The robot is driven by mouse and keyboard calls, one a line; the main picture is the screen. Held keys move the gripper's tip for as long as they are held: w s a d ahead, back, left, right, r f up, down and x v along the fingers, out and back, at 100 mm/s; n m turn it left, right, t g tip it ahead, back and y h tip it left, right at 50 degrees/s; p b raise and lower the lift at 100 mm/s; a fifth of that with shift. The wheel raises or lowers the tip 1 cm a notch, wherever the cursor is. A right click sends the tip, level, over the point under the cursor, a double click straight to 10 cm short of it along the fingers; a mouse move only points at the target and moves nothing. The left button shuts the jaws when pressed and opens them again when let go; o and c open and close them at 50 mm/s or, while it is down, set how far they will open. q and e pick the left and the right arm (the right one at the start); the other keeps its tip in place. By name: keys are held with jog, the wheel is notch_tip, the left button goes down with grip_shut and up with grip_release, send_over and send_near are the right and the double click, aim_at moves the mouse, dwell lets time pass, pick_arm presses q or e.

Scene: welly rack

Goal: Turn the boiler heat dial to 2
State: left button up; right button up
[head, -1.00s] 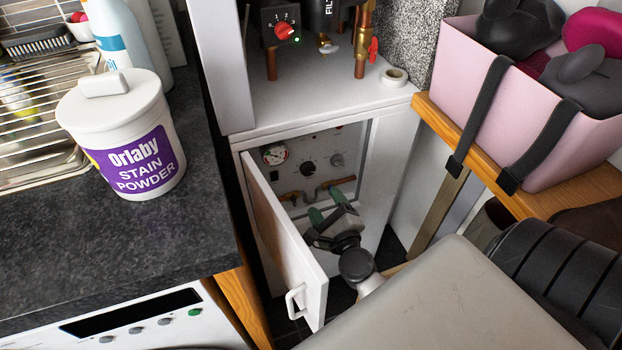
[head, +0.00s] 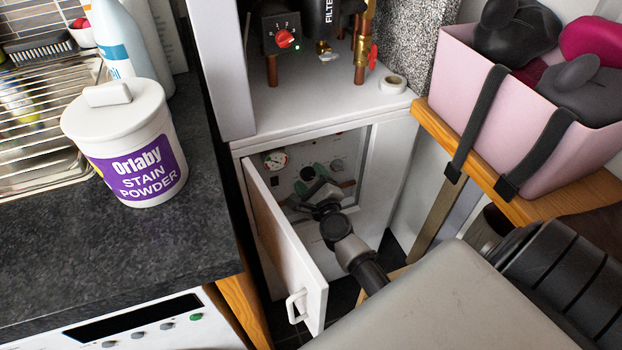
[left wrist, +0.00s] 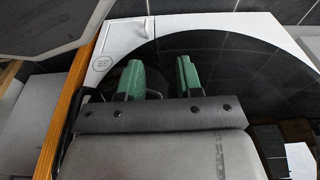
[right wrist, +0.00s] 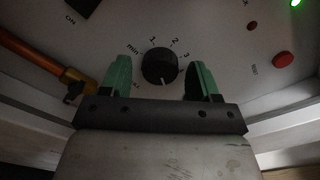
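The boiler heat dial (right wrist: 160,66) is a round black knob on the pale boiler panel. In the right wrist view it is ringed by the labels min, 1, 2 and 3, and a light mark shows at its lower edge. My right gripper (right wrist: 159,70) is open, with one green finger on each side of the dial and a gap on both sides. In the head view my right gripper (head: 316,180) is inside the open boiler cabinet and partly hides the dial. My left gripper (left wrist: 159,80) is open and empty before the washing machine's round dark door.
The cabinet door (head: 288,250) stands open to the left of my right arm. A pressure gauge (head: 275,160) and copper pipes are near the dial. A red button (right wrist: 283,60) is to the right. A pink box (head: 540,120) sits on a wooden shelf at right.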

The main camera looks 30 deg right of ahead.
jog(key=c, duration=0.8)
